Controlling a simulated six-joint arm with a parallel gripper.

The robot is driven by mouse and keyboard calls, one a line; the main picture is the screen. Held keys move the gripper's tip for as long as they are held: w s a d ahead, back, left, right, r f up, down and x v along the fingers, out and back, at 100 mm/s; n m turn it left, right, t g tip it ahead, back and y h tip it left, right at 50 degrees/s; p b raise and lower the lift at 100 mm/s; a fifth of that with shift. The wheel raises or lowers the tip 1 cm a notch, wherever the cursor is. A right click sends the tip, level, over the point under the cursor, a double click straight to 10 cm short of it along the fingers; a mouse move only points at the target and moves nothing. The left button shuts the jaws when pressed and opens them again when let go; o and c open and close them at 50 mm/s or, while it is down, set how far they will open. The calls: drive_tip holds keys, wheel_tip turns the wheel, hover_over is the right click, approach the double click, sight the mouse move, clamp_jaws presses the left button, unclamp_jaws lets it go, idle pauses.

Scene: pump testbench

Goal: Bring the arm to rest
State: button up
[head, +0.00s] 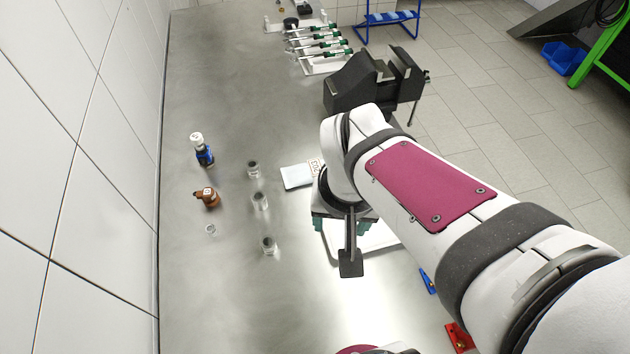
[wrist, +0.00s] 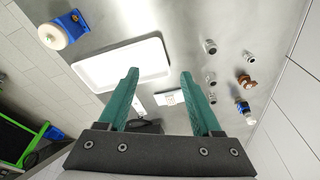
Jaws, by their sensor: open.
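My gripper (head: 345,225) hangs over the metal bench, beside and partly over a white tray (head: 385,240). In the head view my arm hides most of the gripper and part of the tray. In the wrist view the two teal fingers of my gripper (wrist: 159,76) are spread apart with nothing between them. The tray also shows in the wrist view (wrist: 92,75), beyond the left finger. The gripper appears above the bench, touching nothing that I can see.
A black vise (head: 355,85) stands behind my arm. The bench's left front is clear.

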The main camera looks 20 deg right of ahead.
drive_tip(key=s+a+m+g+y, duration=0.1)
drive_tip(key=s+a, duration=0.3)
drive_tip(key=s, duration=0.6)
drive_tip(key=shift+a+g+y, duration=0.4)
drive_tip(key=shift+g+y, duration=0.3)
drive_tip(key=shift+f, duration=0.1)
